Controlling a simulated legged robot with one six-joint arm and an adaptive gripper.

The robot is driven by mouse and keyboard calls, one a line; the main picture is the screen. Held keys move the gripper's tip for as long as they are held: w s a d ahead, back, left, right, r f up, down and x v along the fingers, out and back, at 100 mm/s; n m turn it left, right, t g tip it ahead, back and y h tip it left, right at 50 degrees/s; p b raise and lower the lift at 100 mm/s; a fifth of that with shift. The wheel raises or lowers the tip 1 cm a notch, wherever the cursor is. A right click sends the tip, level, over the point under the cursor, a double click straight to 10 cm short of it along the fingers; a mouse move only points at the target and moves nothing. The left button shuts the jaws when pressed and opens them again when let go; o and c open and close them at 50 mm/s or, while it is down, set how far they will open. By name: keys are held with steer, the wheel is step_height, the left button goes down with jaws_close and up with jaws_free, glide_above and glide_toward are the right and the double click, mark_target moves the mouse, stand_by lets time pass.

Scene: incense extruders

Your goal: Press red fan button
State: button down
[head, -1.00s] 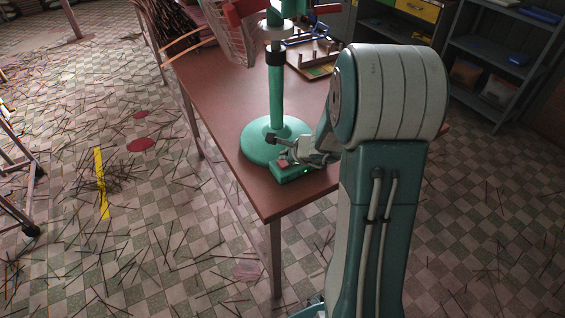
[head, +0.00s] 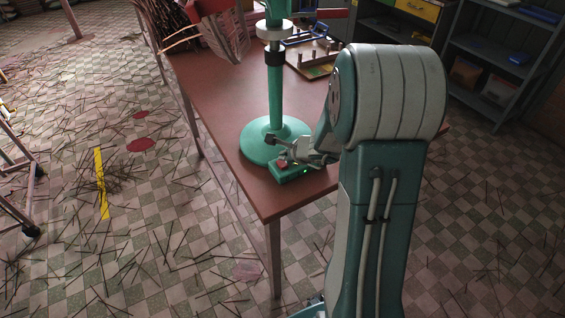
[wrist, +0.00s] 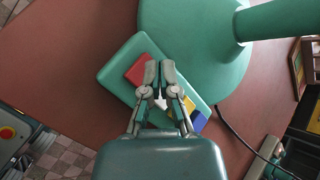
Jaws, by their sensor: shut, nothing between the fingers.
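The fan has a round green base (head: 258,148) and a green pole (head: 275,95), standing on the brown table. Its green button box (head: 290,174) sits at the table's near corner, with a small green light. In the wrist view the box (wrist: 113,80) carries a red button (wrist: 139,70), a yellow one (wrist: 188,105) and a blue one (wrist: 198,121), with a white one partly hidden by the fingers. My gripper (wrist: 160,67) is shut and empty above the box, its tips just right of the red button. I cannot tell whether they touch the box.
The brown table (head: 222,98) has bare room left of the fan. A wooden rack (head: 312,62) stands behind the pole. A dark cable (wrist: 235,133) runs from the box area. Grey shelves (head: 490,60) stand at the back right. Sticks litter the tiled floor.

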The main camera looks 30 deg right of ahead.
mark_target(284, 163)
steer(key=shift+a+f, duration=0.15)
steer(key=shift+f, duration=0.6)
stand_by(0.7)
steer(key=shift+r, duration=0.9)
steer(key=shift+r, duration=0.1)
steer(key=shift+r, duration=2.45)
